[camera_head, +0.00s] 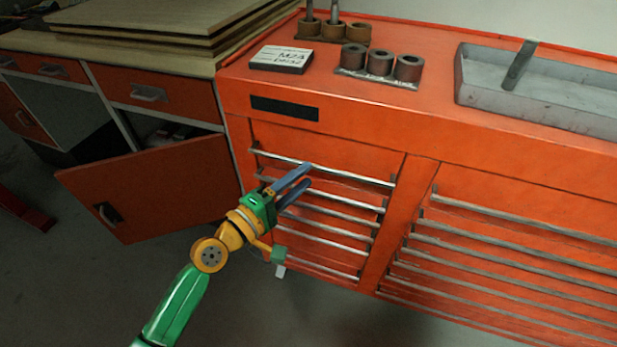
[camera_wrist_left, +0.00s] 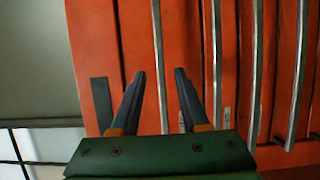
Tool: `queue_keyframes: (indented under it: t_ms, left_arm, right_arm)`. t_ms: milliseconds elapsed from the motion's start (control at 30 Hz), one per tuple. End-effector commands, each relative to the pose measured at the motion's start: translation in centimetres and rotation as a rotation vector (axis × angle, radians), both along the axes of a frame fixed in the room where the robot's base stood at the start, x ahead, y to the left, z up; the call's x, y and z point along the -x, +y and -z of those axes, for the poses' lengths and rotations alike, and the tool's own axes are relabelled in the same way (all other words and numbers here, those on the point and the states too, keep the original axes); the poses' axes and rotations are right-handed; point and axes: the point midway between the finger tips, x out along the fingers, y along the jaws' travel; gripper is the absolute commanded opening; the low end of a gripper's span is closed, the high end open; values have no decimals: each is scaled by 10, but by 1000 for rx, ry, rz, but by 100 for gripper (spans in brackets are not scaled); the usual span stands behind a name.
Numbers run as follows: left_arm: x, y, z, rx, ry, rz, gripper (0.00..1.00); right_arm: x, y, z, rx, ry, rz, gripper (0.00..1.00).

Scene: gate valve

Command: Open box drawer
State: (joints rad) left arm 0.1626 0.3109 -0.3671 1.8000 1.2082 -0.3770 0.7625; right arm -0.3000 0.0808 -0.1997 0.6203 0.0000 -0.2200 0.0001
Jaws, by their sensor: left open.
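An orange metal box cabinet (camera_head: 412,160) has two columns of shallow drawers with long silver bar handles. My left gripper (camera_head: 308,175) is in front of the upper drawers of the left column, near the top handle (camera_head: 350,176). Its two dark fingers are apart and empty. In the left wrist view, the fingers (camera_wrist_left: 160,76) point at the orange drawer fronts. One handle bar (camera_wrist_left: 158,40) runs lengthwise through the gap between them; I cannot tell whether either finger touches it. The drawers look shut. My right gripper is not in view.
On the cabinet top are a grey tray (camera_head: 478,99), metal cylinders (camera_head: 380,63) and a small labelled block (camera_head: 281,59). At left, a workbench holds stacked boards (camera_head: 160,18), and its orange door (camera_head: 150,190) hangs open. Free floor lies in front.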

Motion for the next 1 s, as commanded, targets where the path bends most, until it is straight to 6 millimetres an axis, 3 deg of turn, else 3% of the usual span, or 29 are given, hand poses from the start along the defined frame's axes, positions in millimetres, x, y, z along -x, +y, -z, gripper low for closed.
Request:
queue_keyframes:
  t_ms: [133, 400, 567, 600, 1000]
  left_arm:
    - [-16, -13, 0, -2, -1, -1, 45]
    - [-20, -16, 1, -4, 0, -2, 45]
    - [-19, -16, 1, -4, -1, -2, 4]
    - [-19, -16, 1, -4, -1, -2, 0]
    - [-19, -16, 1, -4, 0, -2, 0]
  right_arm:
    - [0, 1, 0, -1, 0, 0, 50]
    - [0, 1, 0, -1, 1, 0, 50]
    - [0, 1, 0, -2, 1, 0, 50]
    - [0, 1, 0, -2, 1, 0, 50]
    - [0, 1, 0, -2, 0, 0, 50]
